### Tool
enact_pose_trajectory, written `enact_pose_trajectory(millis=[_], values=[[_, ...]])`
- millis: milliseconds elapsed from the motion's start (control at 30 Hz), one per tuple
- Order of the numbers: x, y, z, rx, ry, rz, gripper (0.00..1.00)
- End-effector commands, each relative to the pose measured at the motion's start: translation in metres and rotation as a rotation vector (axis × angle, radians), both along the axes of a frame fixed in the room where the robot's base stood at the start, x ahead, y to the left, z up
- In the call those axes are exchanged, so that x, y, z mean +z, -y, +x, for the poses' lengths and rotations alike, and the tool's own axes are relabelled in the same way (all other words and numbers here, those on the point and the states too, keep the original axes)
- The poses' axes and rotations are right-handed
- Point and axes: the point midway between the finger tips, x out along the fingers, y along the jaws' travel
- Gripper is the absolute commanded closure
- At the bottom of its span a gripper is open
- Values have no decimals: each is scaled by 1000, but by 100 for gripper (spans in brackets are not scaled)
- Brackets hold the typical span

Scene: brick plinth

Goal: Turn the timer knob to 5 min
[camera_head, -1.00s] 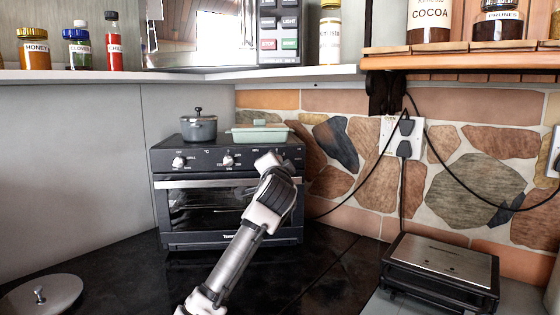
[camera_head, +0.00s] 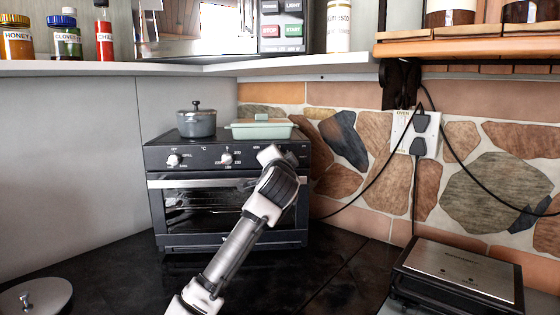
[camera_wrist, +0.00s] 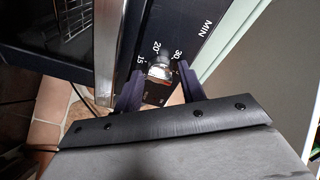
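The toaster oven (camera_head: 228,243) stands in the corner, with its control panel along the top front. My gripper (camera_head: 271,157) is at the right part of this panel and hides the timer knob in the head view. In the wrist view the silver timer knob (camera_wrist: 159,71) shows beside the marks 15, 20 and 30 and the word MIN. My gripper (camera_wrist: 158,84) is open, with one dark finger on each side of the knob. Gaps show between the fingers and the knob. I cannot tell where the knob points.
Two other knobs (camera_head: 173,160) (camera_head: 226,158) are on the panel to the left. A grey pot (camera_head: 196,124) and a green dish (camera_head: 260,131) stand on the oven. A black appliance (camera_head: 460,275) is at the right, and a round lid (camera_head: 38,297) at the front left.

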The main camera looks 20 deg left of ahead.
Motion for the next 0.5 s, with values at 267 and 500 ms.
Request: enact_pose_trajectory(millis=[267, 500], values=[[0, 0, 0, 0, 0, 0, 93], [1, 0, 0, 1, -11, 24, 93]])
